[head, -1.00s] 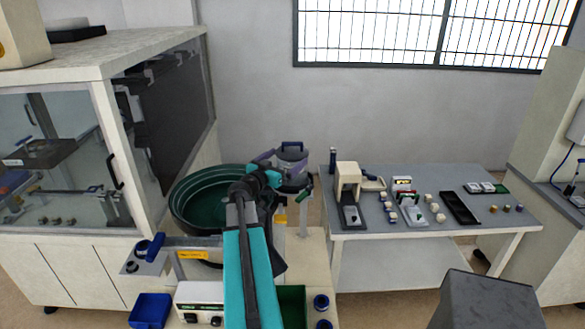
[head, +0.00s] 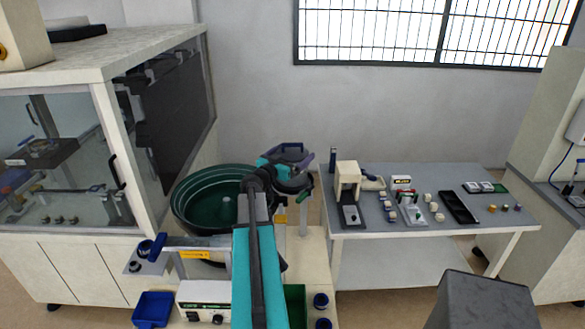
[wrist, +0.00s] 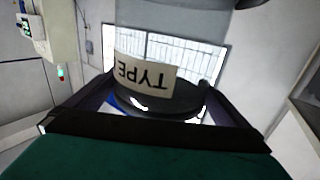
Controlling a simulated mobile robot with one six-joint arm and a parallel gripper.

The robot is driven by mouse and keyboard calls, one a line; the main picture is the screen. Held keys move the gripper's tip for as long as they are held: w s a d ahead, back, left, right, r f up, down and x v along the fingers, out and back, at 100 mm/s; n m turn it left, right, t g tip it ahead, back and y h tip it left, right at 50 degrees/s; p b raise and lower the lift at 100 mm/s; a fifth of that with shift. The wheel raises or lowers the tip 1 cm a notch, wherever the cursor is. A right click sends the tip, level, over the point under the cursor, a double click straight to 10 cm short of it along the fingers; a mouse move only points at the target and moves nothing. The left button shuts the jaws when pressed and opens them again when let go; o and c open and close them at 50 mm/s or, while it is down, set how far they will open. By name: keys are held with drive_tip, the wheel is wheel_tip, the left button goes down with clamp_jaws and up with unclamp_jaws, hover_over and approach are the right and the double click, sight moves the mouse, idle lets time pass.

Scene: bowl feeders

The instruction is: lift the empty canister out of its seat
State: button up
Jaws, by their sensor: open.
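The canister (head: 292,150) with a blue handle on top stands on its stand behind the green bowl feeder; my arm and gripper partly hide it in the head view. My gripper (head: 282,167) is right at the canister, on its near side. In the wrist view the canister (wrist: 150,42) is a grey, see-through cylinder with a pale "TYPE" label, shown upside down, and a dark round end. It appears between the two spread fingers of my gripper (wrist: 158,88). The gripper is open. I cannot tell whether a finger touches the canister. The seat is hidden.
The green bowl feeder (head: 185,208) is close on the left of my arm. A grey table (head: 375,224) with small parts and a black tray (head: 459,207) stands to the right. A blue bin (head: 152,309) and a control box (head: 204,298) sit in front.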

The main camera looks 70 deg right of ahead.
drive_tip(key=shift+c, duration=0.3)
drive_tip(key=c, duration=1.7)
drive_tip(key=shift+r, duration=0.15)
drive_tip(key=shift+r+b, duration=0.65)
drive_tip(key=shift+r, duration=4.25)
